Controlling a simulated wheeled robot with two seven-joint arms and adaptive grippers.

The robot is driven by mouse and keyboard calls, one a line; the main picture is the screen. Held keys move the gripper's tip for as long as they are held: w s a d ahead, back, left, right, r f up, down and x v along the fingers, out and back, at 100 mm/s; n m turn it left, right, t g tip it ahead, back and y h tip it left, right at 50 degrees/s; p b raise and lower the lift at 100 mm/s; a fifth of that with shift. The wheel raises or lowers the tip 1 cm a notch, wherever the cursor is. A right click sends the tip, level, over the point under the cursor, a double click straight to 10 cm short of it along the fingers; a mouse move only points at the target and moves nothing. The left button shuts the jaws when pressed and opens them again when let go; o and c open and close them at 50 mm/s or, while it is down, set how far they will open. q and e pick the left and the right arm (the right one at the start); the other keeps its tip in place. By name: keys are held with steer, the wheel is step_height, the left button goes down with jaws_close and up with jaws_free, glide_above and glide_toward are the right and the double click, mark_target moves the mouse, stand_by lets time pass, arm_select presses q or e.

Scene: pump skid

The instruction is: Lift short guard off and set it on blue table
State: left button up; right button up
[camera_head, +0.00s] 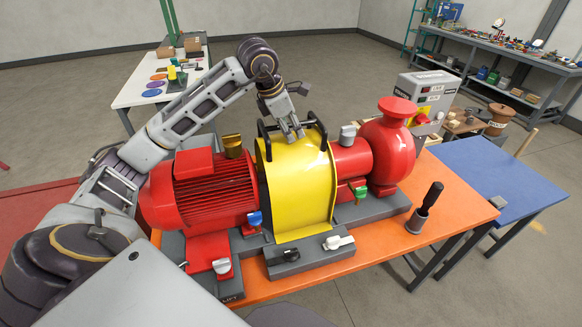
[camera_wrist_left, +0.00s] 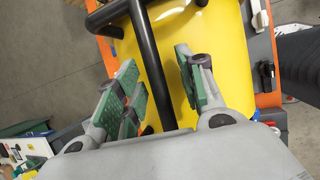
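The short guard (camera_head: 298,190) is a yellow curved cover on the pump skid, between the red motor (camera_head: 205,190) and the red pump (camera_head: 387,150). It has black handles (camera_head: 318,130) on top. My left gripper (camera_head: 291,132) is above the guard's top, among the handles. In the left wrist view, the gripper (camera_wrist_left: 158,85) is open, and a black handle bar (camera_wrist_left: 150,65) shows between its fingers over the yellow guard (camera_wrist_left: 205,45). I cannot tell whether the fingers touch the bar. The blue table (camera_head: 505,172) is at the right. My right gripper is not in view.
The skid stands on an orange table (camera_head: 370,245). A black-handled tool in a holder (camera_head: 424,210) stands near its right front. A control box (camera_head: 427,90) stands behind the pump.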

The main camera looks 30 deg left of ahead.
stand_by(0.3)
arm_select(q)
jaws_close()
stand_by(0.4)
